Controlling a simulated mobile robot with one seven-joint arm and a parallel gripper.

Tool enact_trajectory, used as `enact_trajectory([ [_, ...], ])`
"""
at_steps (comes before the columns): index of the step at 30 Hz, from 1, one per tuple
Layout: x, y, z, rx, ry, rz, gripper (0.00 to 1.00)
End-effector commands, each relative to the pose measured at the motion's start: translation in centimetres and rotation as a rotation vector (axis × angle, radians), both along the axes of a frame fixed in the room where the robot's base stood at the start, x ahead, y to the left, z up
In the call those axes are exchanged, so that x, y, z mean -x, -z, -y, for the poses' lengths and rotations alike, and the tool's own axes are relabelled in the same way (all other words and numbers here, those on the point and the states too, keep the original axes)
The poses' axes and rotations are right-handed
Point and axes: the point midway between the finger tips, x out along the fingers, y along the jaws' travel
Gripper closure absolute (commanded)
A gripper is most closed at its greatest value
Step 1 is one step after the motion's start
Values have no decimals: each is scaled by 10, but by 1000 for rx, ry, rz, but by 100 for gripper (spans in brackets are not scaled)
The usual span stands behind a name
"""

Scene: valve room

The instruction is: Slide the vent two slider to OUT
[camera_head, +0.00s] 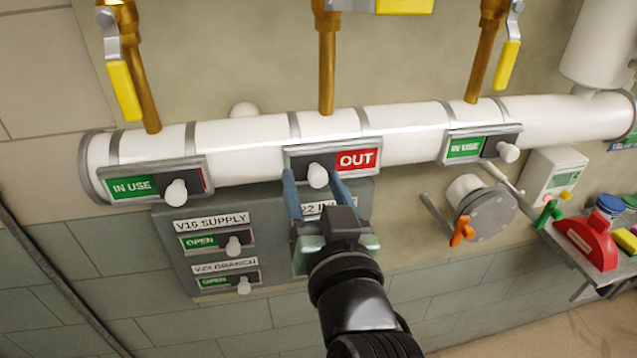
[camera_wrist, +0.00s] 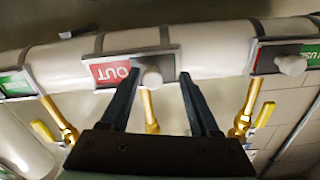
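The middle slider plate (camera_head: 357,160) on the white pipe shows a red OUT field on its right, with its white knob (camera_head: 318,175) at the left end. No label naming vent two is readable on it. My gripper (camera_head: 315,182) is in front of this plate, its two blue fingers apart on either side of the knob. In the wrist view, the knob (camera_wrist: 152,77) lies between the spread fingertips (camera_wrist: 158,76), nearer the left finger, with a gap to the right finger. I cannot tell whether either finger touches it.
Left slider plate (camera_head: 131,187) and right slider plate (camera_head: 465,149) show green IN USE. Below, a grey panel (camera_head: 178,262) carries several labelled sliders, partly hidden by my gripper. A round flange (camera_head: 490,218) and a shelf (camera_head: 565,240) with a red object (camera_head: 587,243) stand right.

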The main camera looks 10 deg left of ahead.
Motion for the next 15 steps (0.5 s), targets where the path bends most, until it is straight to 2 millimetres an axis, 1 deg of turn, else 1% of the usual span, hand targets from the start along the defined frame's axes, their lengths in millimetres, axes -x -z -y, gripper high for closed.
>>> enact_trajectory([
  [9, 2, 1, 3, 1, 5, 1, 38],
  [13, 14, 2, 7, 0, 7, 3, 38],
  [15, 25, 3, 11, 1, 8, 2, 38],
])
